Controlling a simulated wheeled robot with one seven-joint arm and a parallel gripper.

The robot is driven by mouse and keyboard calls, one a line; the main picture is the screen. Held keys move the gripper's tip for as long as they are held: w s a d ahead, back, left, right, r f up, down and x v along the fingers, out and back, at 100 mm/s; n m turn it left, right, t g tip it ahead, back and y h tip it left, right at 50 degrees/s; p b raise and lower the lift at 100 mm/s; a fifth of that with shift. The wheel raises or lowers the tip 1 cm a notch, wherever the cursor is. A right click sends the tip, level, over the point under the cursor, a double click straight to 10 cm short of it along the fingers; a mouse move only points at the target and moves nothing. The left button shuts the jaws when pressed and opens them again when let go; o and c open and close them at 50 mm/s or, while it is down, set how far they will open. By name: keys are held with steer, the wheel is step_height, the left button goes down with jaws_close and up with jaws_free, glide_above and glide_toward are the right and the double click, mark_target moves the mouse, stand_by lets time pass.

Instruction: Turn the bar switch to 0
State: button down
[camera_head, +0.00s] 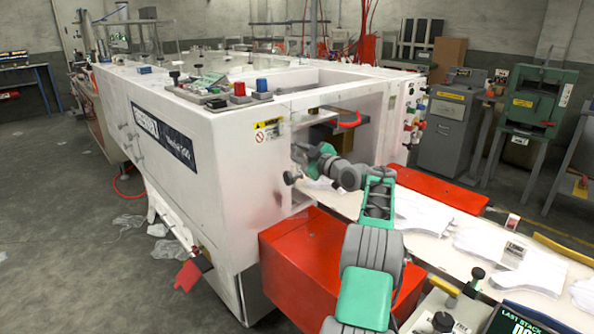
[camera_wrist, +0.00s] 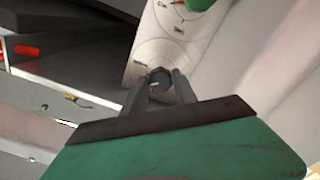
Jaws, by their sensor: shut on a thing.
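The bar switch (camera_wrist: 159,74) is a small dark grey knob on a white panel (camera_wrist: 150,50) with a printed dial arc around it, in the wrist view. My gripper (camera_wrist: 160,86) has its two dark fingers closed on the switch, one on each side. The switch's pointing direction is hard to tell, and I cannot read a 0 beside it. In the head view my gripper (camera_head: 308,158) reaches into the white machine's (camera_head: 210,150) open bay; the fingertips and switch are not clear there.
A green knob (camera_wrist: 198,4) sits on the same panel, above the switch. A red handle (camera_wrist: 26,50) lies to its left. In the head view, a red box (camera_head: 305,262) stands below my arm. A conveyor (camera_head: 420,222) with white film gloves runs to the right.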

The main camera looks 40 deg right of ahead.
steer(key=n+b, duration=0.6)
steer(key=n, duration=0.4)
steer(key=shift+n, duration=0.5)
steer(key=c, duration=1)
jaws_free()
steer(key=s+b, duration=0.2)
steer(key=s, duration=0.6)
steer(key=shift+d+b, duration=0.15)
steer(key=shift+b, duration=0.15)
